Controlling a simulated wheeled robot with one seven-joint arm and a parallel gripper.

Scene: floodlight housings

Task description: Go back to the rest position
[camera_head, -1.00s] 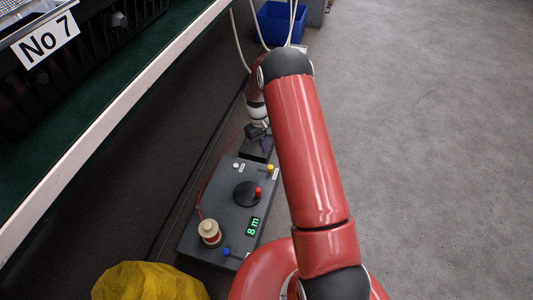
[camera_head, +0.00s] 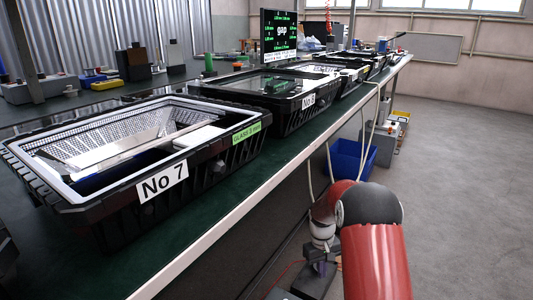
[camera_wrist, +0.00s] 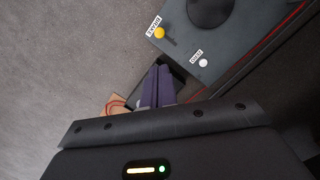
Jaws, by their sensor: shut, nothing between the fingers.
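My gripper (camera_wrist: 160,76) shows its purple fingers in the wrist view, closed together with nothing between them. They are just off the near edge of a dark grey control box (camera_wrist: 232,48). In the head view my gripper (camera_head: 321,268) hangs low at the bottom, partly hidden by my red arm. The box top carries a yellow knob (camera_wrist: 159,33), a white button (camera_wrist: 203,62) and part of a black dial (camera_wrist: 208,10).
A long green bench (camera_head: 233,194) holds black floodlight housings, the nearest labelled No 7 (camera_head: 163,183). A monitor (camera_head: 279,38) stands behind them. A blue bin (camera_head: 352,160) is on the floor beyond my arm. Grey floor (camera_head: 470,180) to the right is clear.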

